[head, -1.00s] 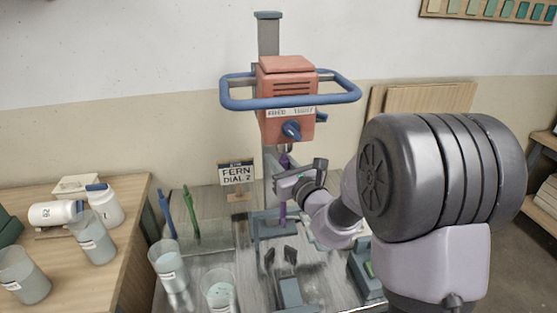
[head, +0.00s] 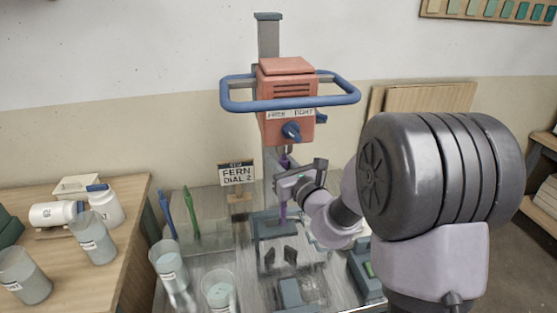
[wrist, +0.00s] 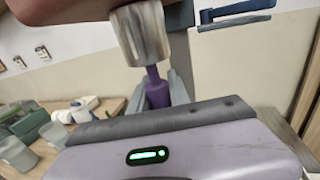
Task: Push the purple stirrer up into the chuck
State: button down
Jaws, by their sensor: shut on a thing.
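The orange mixer head (head: 286,100) hangs on a grey column with a blue ring handle around it. Its silver chuck (wrist: 141,32) shows large in the wrist view, pointing down. The purple stirrer (wrist: 157,88) stands roughly upright beneath the chuck, its thin top meeting the chuck's lower end. I cannot tell how far it is inside. In the head view the stirrer's lower shaft (head: 283,212) shows below my gripper. My gripper (head: 285,184) is shut on the stirrer just under the chuck. Its fingertips (wrist: 161,88) flank the purple body in the wrist view.
A "FERN DIAL 2" sign (head: 237,174) stands left of the column. Blue and green stirrers (head: 191,212) stand behind beakers (head: 168,265) at the left. A grey block (head: 290,293) is in front. The left table (head: 125,215) holds jars and beakers.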

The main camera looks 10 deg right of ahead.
jog(key=shift+r+p, duration=0.55)
jog(key=shift+r, duration=0.15)
dwell(0.4)
jog(key=c, duration=1.1)
grip_release()
jog(key=shift+c, duration=0.2)
jog(key=shift+f, duration=0.1)
